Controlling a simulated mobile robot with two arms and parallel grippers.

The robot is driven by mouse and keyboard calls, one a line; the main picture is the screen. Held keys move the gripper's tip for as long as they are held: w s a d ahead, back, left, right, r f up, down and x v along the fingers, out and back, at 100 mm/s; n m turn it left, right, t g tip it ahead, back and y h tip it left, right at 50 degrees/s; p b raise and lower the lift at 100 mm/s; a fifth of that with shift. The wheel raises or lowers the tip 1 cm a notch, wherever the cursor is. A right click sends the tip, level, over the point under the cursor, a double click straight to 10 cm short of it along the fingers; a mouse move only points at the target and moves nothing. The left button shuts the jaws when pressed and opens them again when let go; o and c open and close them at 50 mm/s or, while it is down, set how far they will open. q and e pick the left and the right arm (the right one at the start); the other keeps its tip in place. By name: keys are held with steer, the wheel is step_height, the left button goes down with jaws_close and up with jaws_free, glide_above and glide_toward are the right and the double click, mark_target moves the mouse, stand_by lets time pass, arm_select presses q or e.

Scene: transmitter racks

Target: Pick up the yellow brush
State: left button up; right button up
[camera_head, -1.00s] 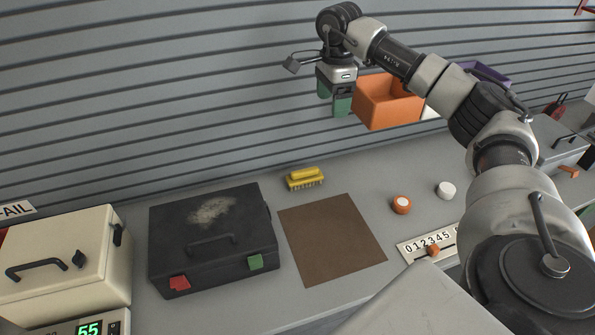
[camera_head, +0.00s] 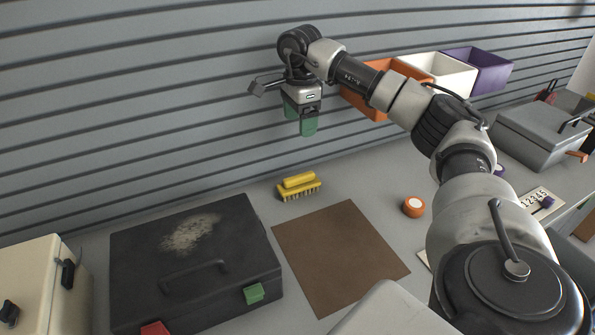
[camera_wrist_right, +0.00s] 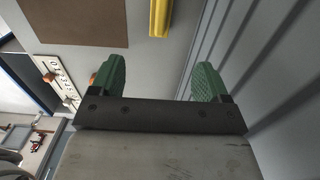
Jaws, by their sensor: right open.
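The yellow brush (camera_head: 299,186) lies on the grey bench near the slatted wall, behind the brown mat, with its bristles showing along the front side. It also shows in the right wrist view (camera_wrist_right: 159,17), cut off by the top edge. My right gripper (camera_head: 306,128) hangs above the bench, pointing down, above the brush in the picture and apart from it. In the right wrist view its green fingertips (camera_wrist_right: 157,78) are spread wide with nothing between them. My left gripper is not in view.
A black case (camera_head: 190,272) stands left of the brown mat (camera_head: 340,257). An orange knob (camera_head: 413,207) is to the right. Orange, white (camera_head: 440,72) and purple (camera_head: 482,70) bins hang on the wall behind my right arm. A grey case (camera_head: 540,138) stands far right.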

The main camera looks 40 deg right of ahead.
steer(key=b, duration=0.8)
glide_toward(299, 185)
steer(key=shift+w+d+f, duration=0.35)
steer(key=shift+d, duration=0.1)
step_height(299, 185, down, 4)
steer(key=shift+s+f, duration=0.1)
steer(key=shift+f, duration=0.1)
steer(key=shift+w+f+p, duration=0.2)
steer(key=shift+f+p, duration=0.15)
steer(key=shift+f, duration=2.75)
steer(key=shift+c, duration=0.2)
steer(key=c, duration=1)
